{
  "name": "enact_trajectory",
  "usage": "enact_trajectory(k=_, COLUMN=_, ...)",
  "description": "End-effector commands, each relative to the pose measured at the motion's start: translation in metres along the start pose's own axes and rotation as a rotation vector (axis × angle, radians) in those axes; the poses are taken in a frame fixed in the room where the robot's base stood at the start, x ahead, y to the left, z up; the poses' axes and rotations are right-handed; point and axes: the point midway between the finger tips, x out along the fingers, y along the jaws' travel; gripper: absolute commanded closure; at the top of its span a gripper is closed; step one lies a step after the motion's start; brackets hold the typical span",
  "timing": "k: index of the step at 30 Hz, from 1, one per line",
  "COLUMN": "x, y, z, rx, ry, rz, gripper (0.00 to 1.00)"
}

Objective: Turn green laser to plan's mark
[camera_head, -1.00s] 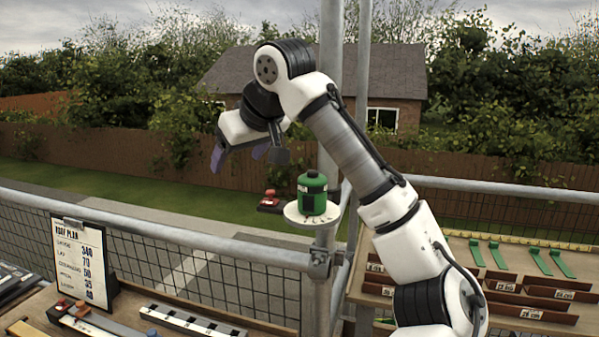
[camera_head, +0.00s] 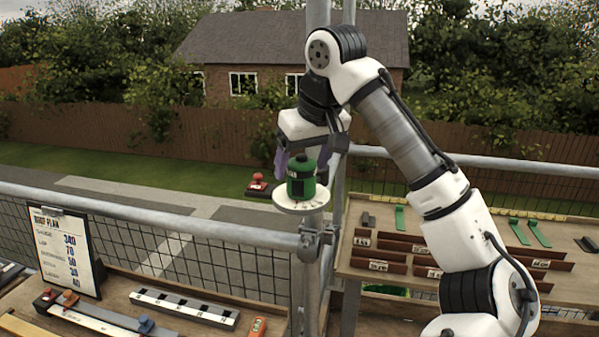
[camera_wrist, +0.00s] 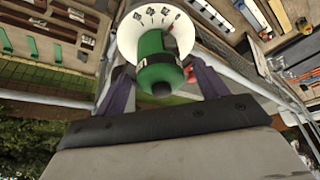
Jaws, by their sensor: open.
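The green laser (camera_head: 301,178) stands upright on a round white marked dial (camera_head: 300,203) clamped to the scaffold rail. It also shows in the wrist view (camera_wrist: 158,62), between the finger tips, with the dial's dark marks around its base. My gripper (camera_head: 297,160) is open, its purple fingers above and around the laser's upper part. In the wrist view the fingers show gaps on both sides of the laser. The roof plan board (camera_head: 68,250) stands at left with a column of numbers; its top figure looks like 340.
A galvanised rail (camera_head: 150,215) with mesh crosses the front. A red tool (camera_head: 259,187) sits just left of the dial. A bench (camera_head: 225,290) holds rulers and a slotted bar. A right-hand bench (camera_head: 470,250) holds labelled brown trays and green strips.

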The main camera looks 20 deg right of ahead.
Motion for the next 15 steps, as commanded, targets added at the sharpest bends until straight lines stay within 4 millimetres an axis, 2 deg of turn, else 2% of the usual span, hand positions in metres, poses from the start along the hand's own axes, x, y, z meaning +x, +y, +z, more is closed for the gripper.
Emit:
enact_trajectory(k=7, x=0.031, y=0.001, z=0.000, rx=0.001, ry=-0.001, rz=0.001, gripper=0.28)
enact_trajectory(k=15, x=0.039, y=0.000, z=0.000, rx=0.000, ry=0.001, rz=0.001, gripper=0.28)
